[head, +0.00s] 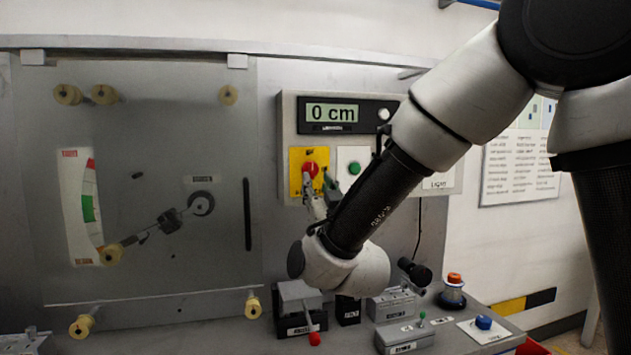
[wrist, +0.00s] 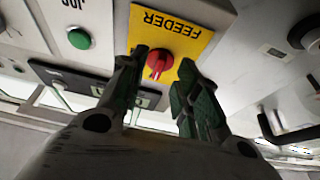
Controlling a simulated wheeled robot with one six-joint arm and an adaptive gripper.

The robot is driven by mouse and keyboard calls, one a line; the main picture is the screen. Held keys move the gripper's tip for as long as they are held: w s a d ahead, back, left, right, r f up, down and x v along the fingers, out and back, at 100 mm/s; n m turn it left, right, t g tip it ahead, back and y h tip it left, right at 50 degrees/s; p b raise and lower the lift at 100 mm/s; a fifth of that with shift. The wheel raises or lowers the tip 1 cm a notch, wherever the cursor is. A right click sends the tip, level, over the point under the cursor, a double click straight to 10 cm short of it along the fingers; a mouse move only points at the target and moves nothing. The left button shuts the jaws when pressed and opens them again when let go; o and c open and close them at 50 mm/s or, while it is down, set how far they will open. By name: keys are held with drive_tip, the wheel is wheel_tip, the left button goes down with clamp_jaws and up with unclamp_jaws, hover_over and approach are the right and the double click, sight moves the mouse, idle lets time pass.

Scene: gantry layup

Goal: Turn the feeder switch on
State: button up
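The feeder switch is a red rotary knob (head: 310,169) on a yellow plate (head: 295,187) at the lower left of the grey control box. In the wrist view the knob (wrist: 158,65) shows upside down under the word FEEDER, its pale pointer mark slightly tilted. My gripper (head: 324,180) is at the plate, close to the knob. In the wrist view my gripper (wrist: 164,62) is open, with one green-padded finger on each side of the knob and gaps visible. I cannot tell whether the fingertips reach around the knob or stop just short of it.
A green button (head: 354,168) sits right of the knob, close to my gripper. A display (head: 334,113) reading 0 cm is above. Below is a bench with a red-knobbed lever (head: 314,339), small boxes and a blue button (head: 483,322). A clear panel (head: 150,270) stands left.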

sight(312, 176)
drive_tip(key=shift+x, duration=1.7)
clamp_jaws()
drive_tip(key=shift+m, duration=0.4)
drive_tip(key=shift+s+a+r+m+g+h, duration=0.2)
drive_tip(key=shift+m+g+h, duration=0.8)
drive_tip(key=shift+m, duration=2.6)
drive_tip(key=shift+a+r+m+g+h, duration=0.35)
drive_tip(key=shift+m+h, duration=1.3)
drive_tip(key=shift+m, duration=1.95)
drive_tip(key=shift+s+a+r+m+g+h, duration=0.1)
drive_tip(key=shift+a+r+m+g+h, duration=0.35)
drive_tip(key=shift+m+h, duration=2.05)
drive_tip(key=shift+d+f+m+y, duration=0.1)
drive_tip(key=shift+f+m+y, duration=0.05)
drive_tip(key=shift+m+y, duration=1.05)
